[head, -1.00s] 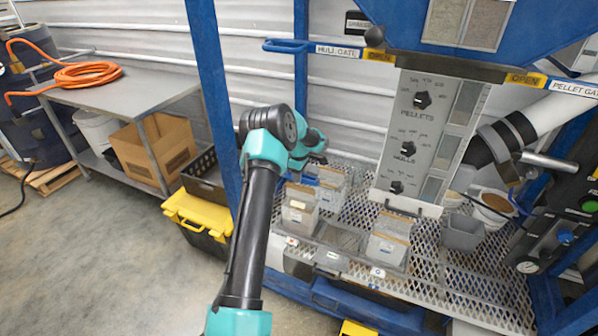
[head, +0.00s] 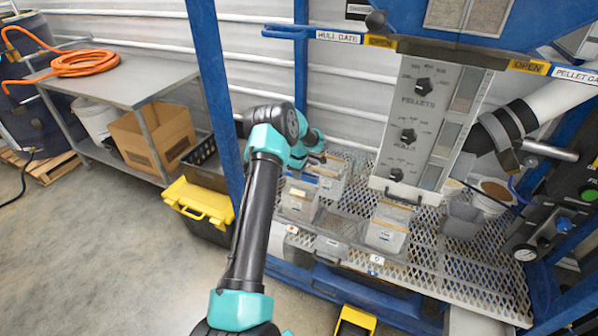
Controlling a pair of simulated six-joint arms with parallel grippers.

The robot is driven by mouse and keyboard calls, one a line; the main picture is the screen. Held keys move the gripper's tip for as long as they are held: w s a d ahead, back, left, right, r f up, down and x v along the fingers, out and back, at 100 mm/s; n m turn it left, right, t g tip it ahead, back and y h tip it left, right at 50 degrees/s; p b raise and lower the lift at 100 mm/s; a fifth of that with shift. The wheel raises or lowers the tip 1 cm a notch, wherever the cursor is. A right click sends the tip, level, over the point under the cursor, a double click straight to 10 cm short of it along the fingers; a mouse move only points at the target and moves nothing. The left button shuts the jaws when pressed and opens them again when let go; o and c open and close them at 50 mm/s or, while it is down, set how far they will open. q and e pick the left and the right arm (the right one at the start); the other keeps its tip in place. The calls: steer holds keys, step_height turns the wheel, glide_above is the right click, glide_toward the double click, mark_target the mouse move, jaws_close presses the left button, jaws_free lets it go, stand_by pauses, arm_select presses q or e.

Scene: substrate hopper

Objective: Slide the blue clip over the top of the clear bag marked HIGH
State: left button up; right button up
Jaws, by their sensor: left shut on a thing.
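Several clear bags with brown tops stand on the perforated metal shelf: a front left bag (head: 298,204), a back bag (head: 330,184) and a right bag (head: 387,230). Their small labels are unreadable, so I cannot tell which is marked HIGH. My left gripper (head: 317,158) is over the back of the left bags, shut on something. A thin blue strip (head: 303,179), seemingly the blue clip, shows just below it near the bag tops. My own wrist partly hides the grip, and I cannot tell whether the strip touches a bag. My right gripper is out of view.
A blue post (head: 213,90) stands left of my arm. The control panel (head: 428,120) hangs over the shelf (head: 450,260). A grey cup (head: 462,220) and a white bucket (head: 492,196) stand at the right. A yellow-lidded box (head: 198,203) sits on the floor.

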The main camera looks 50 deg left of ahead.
arm_select(q)
steer(key=shift+d, duration=0.1)
stand_by(0.6)
steer(key=o, duration=1.6)
steer(key=shift+c, duration=0.2)
steer(key=shift+r, duration=3.5)
